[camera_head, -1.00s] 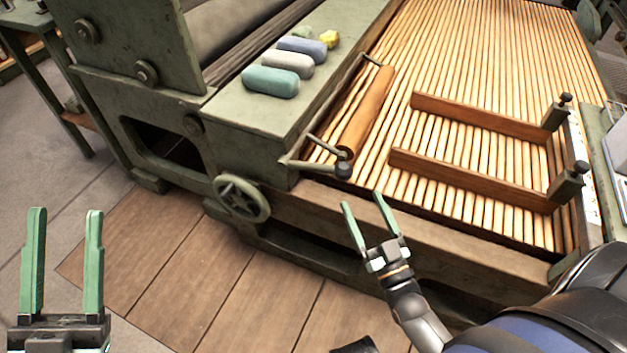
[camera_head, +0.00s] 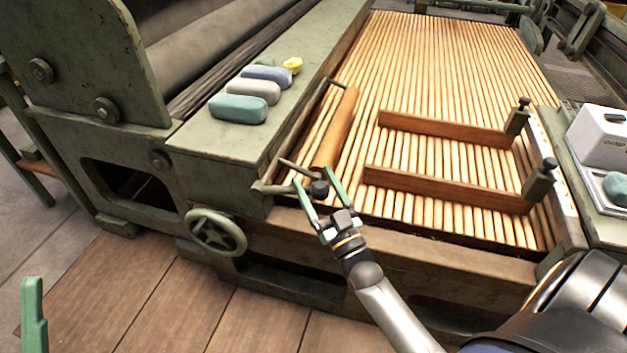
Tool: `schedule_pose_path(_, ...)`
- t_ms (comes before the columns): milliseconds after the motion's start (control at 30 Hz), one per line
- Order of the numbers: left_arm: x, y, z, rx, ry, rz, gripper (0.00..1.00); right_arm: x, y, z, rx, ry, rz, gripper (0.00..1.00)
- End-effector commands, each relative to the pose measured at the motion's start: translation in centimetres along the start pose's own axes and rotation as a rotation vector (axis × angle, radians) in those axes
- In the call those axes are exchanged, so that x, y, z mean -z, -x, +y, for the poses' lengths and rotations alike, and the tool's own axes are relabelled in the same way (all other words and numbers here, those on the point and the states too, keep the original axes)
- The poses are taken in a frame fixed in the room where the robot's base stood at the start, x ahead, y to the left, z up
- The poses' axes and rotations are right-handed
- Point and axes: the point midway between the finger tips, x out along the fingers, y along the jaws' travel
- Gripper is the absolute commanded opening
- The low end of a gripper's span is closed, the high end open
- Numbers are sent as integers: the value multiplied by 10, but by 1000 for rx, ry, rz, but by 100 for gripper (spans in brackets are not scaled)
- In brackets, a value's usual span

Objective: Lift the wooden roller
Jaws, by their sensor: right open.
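The wooden roller (camera_head: 337,128) is a brown cylinder in a metal frame, lying on the slatted bed beside the green ledge. A dark round knob (camera_head: 320,188) sits at its near end, beside a metal handle. My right gripper (camera_head: 315,182) is open, with its green fingers on either side of the knob; I cannot tell whether they touch it. Only one green finger of my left gripper (camera_head: 33,315) shows at the lower left edge; the rest is out of the picture.
The slatted bed (camera_head: 450,75) carries two wooden bars (camera_head: 445,130) with dark clamps at right. Several coloured blocks (camera_head: 238,108) lie on the green ledge (camera_head: 213,143). A handwheel (camera_head: 215,232) sticks out at the front. A white box (camera_head: 600,136) stands at right.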

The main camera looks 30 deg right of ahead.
Motion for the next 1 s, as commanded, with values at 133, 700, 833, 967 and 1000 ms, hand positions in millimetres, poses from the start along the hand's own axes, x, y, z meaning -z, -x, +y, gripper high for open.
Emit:
schedule_pose_path(133,-1,1,1,1,4,0,50,0,-10,0,1,0,1,79)
schedule_pose_path(700,-2,1,1,0,5,-1,50,0,-12,0,0,0,-1,49)
schedule_pose_path(833,-2,1,1,-1,5,-1,50,0,-12,1,-1,1,-3,34)
schedule_pose_path(967,-2,1,1,-1,5,-1,50,-1,-12,1,-2,1,-4,20)
schedule_pose_path(1000,-2,1,1,-1,5,-1,50,-1,-12,2,-2,2,-4,15)
